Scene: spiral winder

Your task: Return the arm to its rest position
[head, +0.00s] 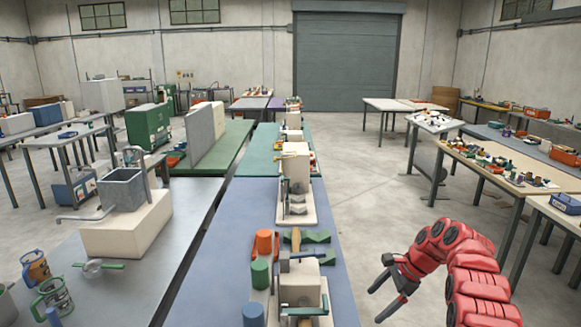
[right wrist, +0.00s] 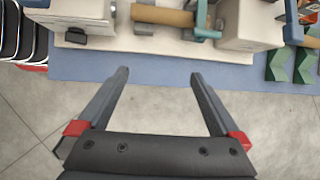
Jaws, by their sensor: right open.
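My right gripper (head: 382,297) is at the lower right in the head view, on its red arm, beside the right edge of the blue-topped table. In the right wrist view its two dark fingers (right wrist: 156,75) are spread apart with nothing between them. Behind the fingertips lies the winder (right wrist: 225,25) with pale blocks and a brown cylinder (right wrist: 165,14) on a pale base. The winder also shows at the front of the blue table in the head view (head: 299,285). The gripper is apart from it, over the floor. My left gripper is not in view.
A table with small parts (head: 490,165) stands at the right. Open concrete floor (head: 370,190) lies between the tables.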

